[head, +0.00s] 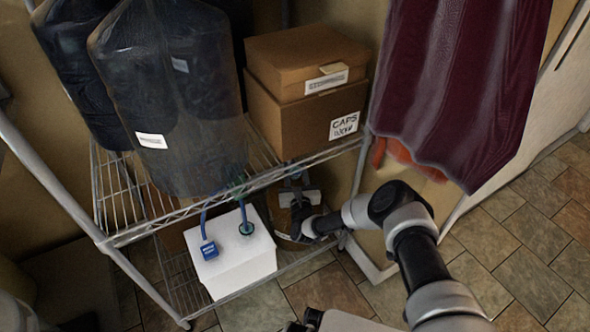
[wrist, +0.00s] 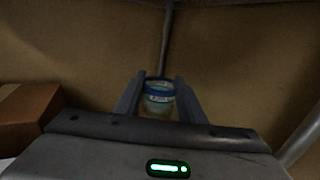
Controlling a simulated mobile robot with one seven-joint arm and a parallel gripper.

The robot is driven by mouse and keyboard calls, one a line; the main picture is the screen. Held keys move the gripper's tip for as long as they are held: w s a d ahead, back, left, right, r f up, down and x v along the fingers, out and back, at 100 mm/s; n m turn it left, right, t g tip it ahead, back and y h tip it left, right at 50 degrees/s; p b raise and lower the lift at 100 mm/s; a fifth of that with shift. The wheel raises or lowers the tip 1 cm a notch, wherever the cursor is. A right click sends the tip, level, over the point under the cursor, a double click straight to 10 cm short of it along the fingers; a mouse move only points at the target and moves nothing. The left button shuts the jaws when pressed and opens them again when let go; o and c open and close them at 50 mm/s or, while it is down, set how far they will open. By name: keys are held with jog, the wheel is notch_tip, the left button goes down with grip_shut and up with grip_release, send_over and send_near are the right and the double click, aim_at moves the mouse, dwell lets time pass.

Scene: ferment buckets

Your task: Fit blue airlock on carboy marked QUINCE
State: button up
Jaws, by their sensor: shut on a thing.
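My gripper (head: 297,190) is beside the front edge of the wire shelf, in the gap above the lower level. In the wrist view its two fingers (wrist: 160,100) are shut on a small translucent piece with a blue band (wrist: 158,86), which looks like the blue airlock. Its lower end is hidden by the gripper body. In the head view a brown rounded vessel (head: 287,228) stands partly hidden behind my gripper. I cannot read QUINCE anywhere.
A maroon cloth (head: 455,70) hangs at the right. The tiled floor (head: 525,240) at right is clear. A carton (wrist: 25,112) is left in the wrist view.

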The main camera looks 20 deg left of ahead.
jog(key=shift+f, duration=0.15)
dwell(0.5)
jog(key=o, duration=1.1)
jog(key=p+v, duration=0.4)
jog(key=v, duration=1.3)
jog(key=shift+s, duration=0.2)
